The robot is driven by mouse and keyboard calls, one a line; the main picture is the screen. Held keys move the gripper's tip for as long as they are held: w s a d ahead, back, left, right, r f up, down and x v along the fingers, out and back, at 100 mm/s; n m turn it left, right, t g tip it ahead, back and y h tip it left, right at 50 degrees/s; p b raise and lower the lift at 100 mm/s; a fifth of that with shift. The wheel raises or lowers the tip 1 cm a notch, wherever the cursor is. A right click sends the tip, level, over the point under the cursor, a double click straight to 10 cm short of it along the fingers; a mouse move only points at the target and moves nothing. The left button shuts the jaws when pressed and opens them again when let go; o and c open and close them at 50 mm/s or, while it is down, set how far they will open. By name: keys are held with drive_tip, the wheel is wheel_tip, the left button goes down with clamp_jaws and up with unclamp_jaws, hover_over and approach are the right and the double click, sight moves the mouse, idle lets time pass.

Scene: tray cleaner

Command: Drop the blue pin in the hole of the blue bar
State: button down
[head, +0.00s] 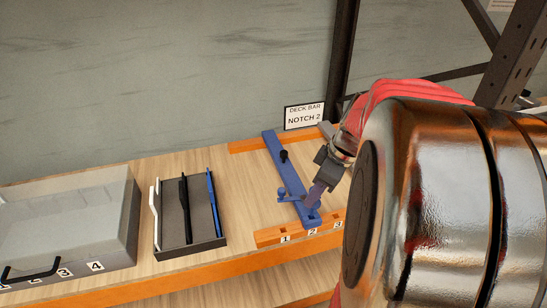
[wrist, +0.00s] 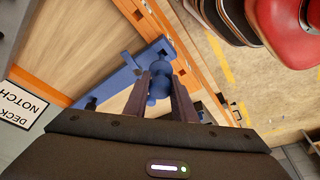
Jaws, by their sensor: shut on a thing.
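The blue bar (head: 284,170) lies across the orange rails, with a black knob (head: 284,156) on its far half. Its near end rests on the near rail by label 2. A small blue piece (head: 285,196) sticks out to the left near that end. My gripper (head: 314,199) is at the near end of the bar. In the wrist view, my gripper (wrist: 160,84) is shut on the rounded blue pin (wrist: 159,87), held between the two fingers. The bar (wrist: 120,79) passes just beyond it. The hole and the pin's lower end are hidden, so I cannot tell whether they meet.
A black tray (head: 222,243) with white, black and blue strips stands left of the bar. A grey case (head: 125,225) with a clear lid is further left. A sign (head: 304,116) reads "DECK BAR NOTCH 2". A dark metal rack post (head: 342,60) rises behind.

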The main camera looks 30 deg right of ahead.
sight(312, 215)
drive_tip(key=shift+f, duration=2.45)
drive_tip(key=shift+f, duration=0.15)
drive_tip(key=c, duration=1.4)
unclamp_jaws()
drive_tip(key=v, duration=1.3)
drive_tip(key=shift+s+d+r, duration=0.1)
drive_tip(key=shift+r, duration=0.3)
